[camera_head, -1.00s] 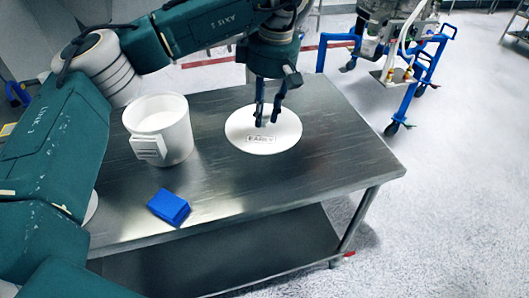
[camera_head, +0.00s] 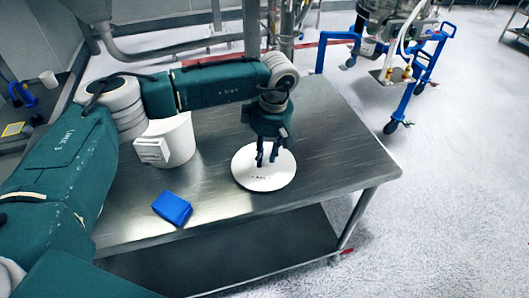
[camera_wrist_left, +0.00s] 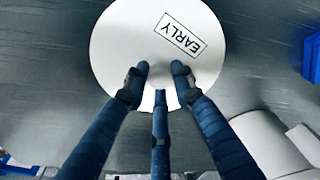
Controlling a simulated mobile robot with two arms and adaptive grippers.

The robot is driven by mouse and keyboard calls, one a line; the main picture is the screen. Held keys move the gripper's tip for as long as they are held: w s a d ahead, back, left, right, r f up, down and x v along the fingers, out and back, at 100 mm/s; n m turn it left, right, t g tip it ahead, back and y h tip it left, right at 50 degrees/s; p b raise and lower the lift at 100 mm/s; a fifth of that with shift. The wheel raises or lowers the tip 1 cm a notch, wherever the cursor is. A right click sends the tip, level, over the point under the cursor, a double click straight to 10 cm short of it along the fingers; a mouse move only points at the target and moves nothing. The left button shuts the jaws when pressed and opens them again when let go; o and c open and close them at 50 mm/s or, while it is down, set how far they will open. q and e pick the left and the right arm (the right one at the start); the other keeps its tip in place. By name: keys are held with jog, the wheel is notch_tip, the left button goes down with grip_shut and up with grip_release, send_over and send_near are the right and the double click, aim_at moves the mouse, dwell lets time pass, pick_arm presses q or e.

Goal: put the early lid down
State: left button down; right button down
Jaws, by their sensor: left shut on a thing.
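The early lid (camera_head: 262,179) is a white disc above the middle of the steel table, lying about level. Its EARLY label shows clearly in the left wrist view, where the lid (camera_wrist_left: 125,45) fills the top middle. My left gripper (camera_head: 266,160) points down over the lid and is shut on it, fingertips at its middle. The fingers (camera_wrist_left: 160,85) hide the grip point. I cannot tell whether the lid's underside touches the table. My right gripper is not in view.
The steel table (camera_head: 330,150) is clear right of the lid. A white tub (camera_head: 181,140) with a label stands to the left, partly behind my left arm. A blue block (camera_head: 172,208) lies near the front edge. A blue-framed cart (camera_head: 410,85) stands beyond the table.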

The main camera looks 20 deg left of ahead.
aim_at(269, 167)
pick_arm(q)
jog(key=shift+f, duration=0.1)
jog(key=c, duration=1.4)
grip_release()
jog(key=shift+c, duration=0.2)
jog(key=shift+r, duration=0.25)
notch_tip(269, 167, up, 12)
jog(key=d+b, duration=0.1)
jog(key=b, duration=0.2)
jog(key=shift+s+d+f, duration=0.15)
jog(key=shift+s+d, duration=0.05)
jog(key=shift+s, duration=0.05)
